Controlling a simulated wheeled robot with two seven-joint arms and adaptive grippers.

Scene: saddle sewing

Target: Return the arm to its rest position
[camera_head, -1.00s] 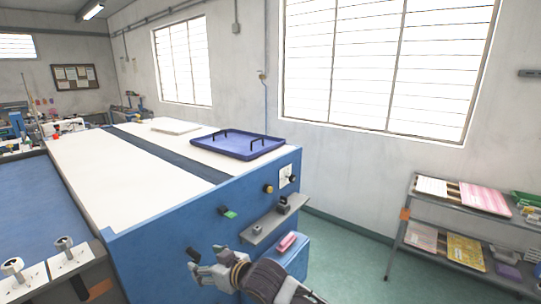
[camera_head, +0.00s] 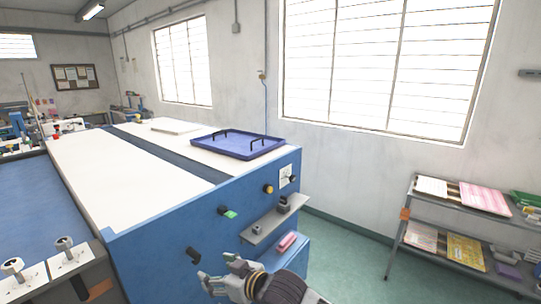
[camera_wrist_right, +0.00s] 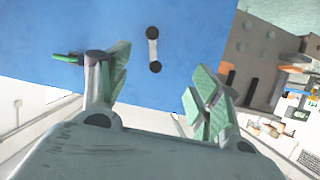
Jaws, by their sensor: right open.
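My right gripper (camera_head: 215,279) is in the lower middle of the head view, in front of the blue side of the large machine (camera_head: 150,240). In the right wrist view, its two fingers (camera_wrist_right: 155,95) are spread apart with nothing between them. The blue panel with a dark handle (camera_wrist_right: 153,48) shows beyond the fingers. The gripper appears apart from the panel. My left gripper is not in view.
A blue tray (camera_head: 238,155) with black handles lies on the white machine top (camera_head: 110,175). A small ledge (camera_head: 262,228) and a pink item (camera_head: 286,242) are near my right arm. A shelf rack (camera_head: 405,214) stands right, with open green floor (camera_head: 345,250) between.

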